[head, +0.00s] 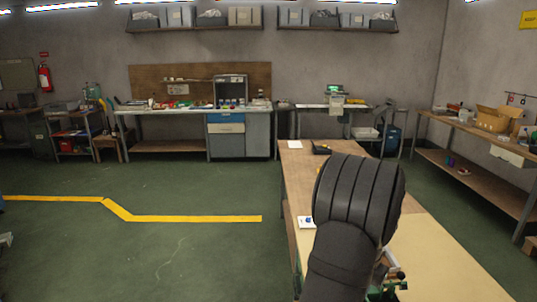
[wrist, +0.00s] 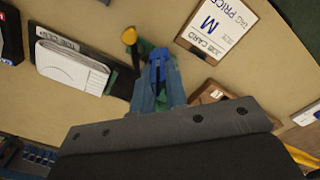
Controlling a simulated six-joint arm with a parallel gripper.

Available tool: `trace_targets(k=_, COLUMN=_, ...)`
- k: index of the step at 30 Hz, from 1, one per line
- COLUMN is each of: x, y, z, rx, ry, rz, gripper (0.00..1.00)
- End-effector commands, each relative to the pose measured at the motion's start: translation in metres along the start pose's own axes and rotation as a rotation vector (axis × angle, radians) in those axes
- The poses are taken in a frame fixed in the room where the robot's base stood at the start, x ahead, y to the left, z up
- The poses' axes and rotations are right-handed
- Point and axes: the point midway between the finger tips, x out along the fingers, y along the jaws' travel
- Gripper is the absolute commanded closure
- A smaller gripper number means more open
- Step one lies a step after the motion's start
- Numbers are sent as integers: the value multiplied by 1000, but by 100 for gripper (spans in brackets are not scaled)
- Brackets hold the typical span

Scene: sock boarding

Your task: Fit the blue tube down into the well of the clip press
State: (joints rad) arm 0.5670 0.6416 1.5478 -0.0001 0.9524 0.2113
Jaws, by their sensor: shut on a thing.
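In the wrist view my gripper (wrist: 160,72) points away from the camera, its narrow fingers close together. They are shut on the blue tube (wrist: 157,64), of which only a small dark blue part shows between them. The green clip press (wrist: 146,47) shows behind and beside the fingertips, with a yellow knob on a dark lever at its left. The well is hidden, and I cannot tell whether the tube touches it. In the head view my dark arm covers the gripper and the tube; green parts of the press (head: 388,286) show at the bottom.
The wooden bench (head: 302,180) runs away from me in the head view. In the wrist view a job card on a board (wrist: 217,24) lies beyond the press to the right. A white packet on a dark holder (wrist: 72,66) lies left, close to the lever.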

Motion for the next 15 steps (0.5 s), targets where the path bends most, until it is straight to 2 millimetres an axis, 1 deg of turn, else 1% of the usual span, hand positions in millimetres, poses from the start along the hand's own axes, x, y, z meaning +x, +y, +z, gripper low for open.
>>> trace_targets(k=1, x=4, y=-22, z=5, rx=-56, ry=-1, rz=0, gripper=100)
trace_targets(k=5, x=12, y=-73, z=20, rx=-199, ry=-1, rz=0, gripper=100)
trace_targets(k=6, x=15, y=-89, z=26, rx=-245, ry=-2, rz=0, gripper=100)
trace_targets(k=9, x=22, y=-125, z=42, rx=-351, ry=-2, rz=1, gripper=100)
trace_targets(k=11, x=31, y=-142, z=55, rx=-406, ry=-4, rz=1, gripper=100)
trace_targets(k=12, x=38, y=-153, z=65, rx=-442, ry=-4, rz=1, gripper=100)
trace_targets(k=15, x=57, y=-176, z=92, rx=-526, ry=-5, rz=2, gripper=100)
